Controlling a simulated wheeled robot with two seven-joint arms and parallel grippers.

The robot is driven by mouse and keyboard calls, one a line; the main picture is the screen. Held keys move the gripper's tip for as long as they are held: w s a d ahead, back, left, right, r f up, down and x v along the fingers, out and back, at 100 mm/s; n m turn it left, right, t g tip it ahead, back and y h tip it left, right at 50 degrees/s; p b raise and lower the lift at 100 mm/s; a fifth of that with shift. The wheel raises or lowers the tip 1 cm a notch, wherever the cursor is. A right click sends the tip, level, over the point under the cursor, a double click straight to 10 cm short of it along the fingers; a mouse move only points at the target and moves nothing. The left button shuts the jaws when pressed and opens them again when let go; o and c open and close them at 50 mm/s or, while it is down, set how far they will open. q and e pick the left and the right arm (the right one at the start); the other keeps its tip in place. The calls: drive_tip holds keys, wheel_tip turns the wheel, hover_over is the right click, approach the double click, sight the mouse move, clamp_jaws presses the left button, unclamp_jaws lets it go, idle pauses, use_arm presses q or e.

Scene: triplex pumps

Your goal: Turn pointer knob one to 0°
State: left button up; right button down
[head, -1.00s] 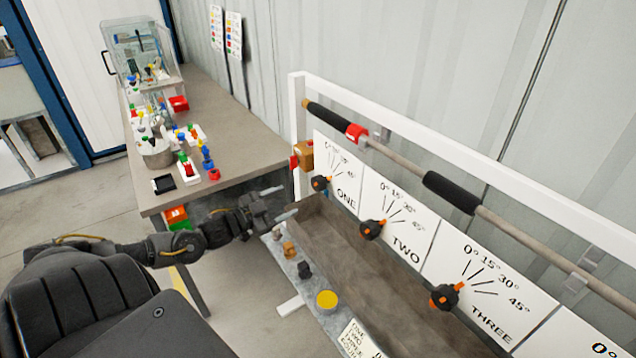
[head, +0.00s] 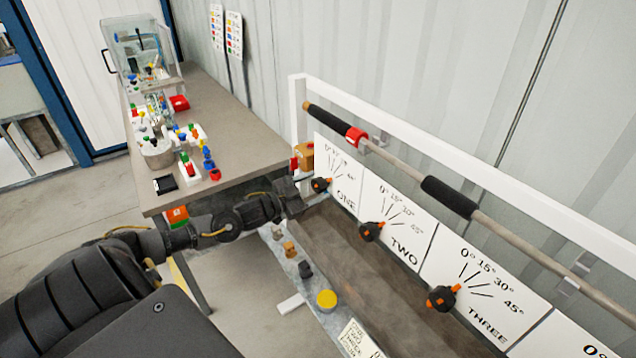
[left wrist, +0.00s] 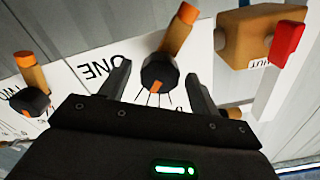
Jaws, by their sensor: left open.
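Pointer knob one (head: 320,184) is a black knob with orange on it, low on the white dial panel marked ONE (head: 343,172). In the left wrist view the knob (left wrist: 159,73) has an orange stripe on its black face and an orange cylinder extending from it. My left gripper (head: 309,192) is at the knob; in the left wrist view its open fingers (left wrist: 158,76) stand on either side of the knob, with visible gaps. The printed dial lines fan out below the knob there. I cannot read its exact angle. My right gripper is not in view.
Knob two (head: 371,231) and knob three (head: 441,298) sit further right along the panel. A pipe with black grips (head: 450,196) runs above. A brown block (left wrist: 262,38) with a red part is beside dial one. The trough (head: 370,265) lies below; a cluttered table (head: 235,150) stands left.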

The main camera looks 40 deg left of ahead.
use_arm(q)
drive_tip(key=shift+x, duration=1.05)
clamp_jaws()
